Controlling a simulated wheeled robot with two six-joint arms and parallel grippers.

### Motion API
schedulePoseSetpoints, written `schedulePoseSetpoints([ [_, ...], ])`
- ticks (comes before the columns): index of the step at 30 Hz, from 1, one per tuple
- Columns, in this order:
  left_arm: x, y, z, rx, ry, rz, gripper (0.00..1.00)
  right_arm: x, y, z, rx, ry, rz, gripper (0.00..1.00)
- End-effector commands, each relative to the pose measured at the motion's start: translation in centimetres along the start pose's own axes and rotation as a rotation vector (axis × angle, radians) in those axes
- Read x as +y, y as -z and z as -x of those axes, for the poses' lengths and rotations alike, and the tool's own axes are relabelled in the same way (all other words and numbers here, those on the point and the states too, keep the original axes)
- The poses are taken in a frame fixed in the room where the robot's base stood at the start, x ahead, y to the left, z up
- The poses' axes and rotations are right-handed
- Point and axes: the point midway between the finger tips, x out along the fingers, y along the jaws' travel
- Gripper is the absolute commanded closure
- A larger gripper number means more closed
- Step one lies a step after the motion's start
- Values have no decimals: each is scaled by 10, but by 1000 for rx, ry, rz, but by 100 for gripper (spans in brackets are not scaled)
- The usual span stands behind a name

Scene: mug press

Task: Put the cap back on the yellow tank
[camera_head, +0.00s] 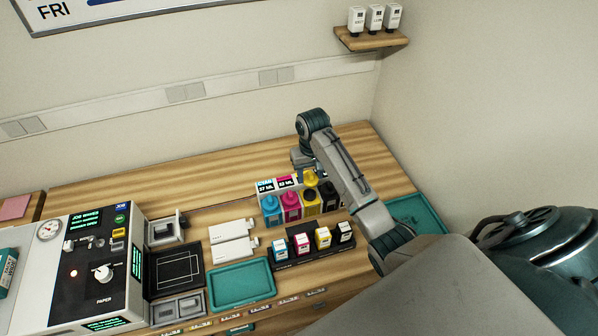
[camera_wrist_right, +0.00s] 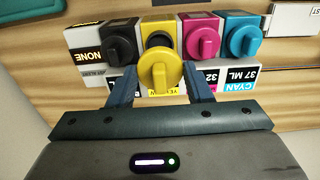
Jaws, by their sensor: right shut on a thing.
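The yellow tank (camera_head: 310,208) stands in a row of ink tanks on the bench. In the right wrist view the yellow tank (camera_wrist_right: 177,28) shows a dark open mouth on its top. My right gripper (camera_wrist_right: 161,76) is shut on the yellow cap (camera_wrist_right: 160,72), one finger on each side of it. The cap is in front of the mouth in that view and partly covers the tank. In the head view the yellow cap (camera_head: 311,178) is above the yellow tank, and my right gripper (camera_head: 304,163) is partly hidden by its own arm. My left gripper is not in view.
The capped black (camera_wrist_right: 118,42), magenta (camera_wrist_right: 202,38) and cyan (camera_wrist_right: 242,38) tanks stand close beside the yellow one. The back of the bench is clear.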

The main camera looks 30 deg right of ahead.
Motion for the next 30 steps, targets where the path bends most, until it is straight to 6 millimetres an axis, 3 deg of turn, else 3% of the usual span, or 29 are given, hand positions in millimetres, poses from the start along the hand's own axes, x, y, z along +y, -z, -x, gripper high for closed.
schedulePoseSetpoints([
  [7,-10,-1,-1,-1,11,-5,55,0,0,-23,-2,-1,0,76],
  [15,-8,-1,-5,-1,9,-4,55,0,0,-49,-2,0,0,76],
  [30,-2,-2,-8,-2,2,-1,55,-1,0,-60,-1,-1,1,76],
])
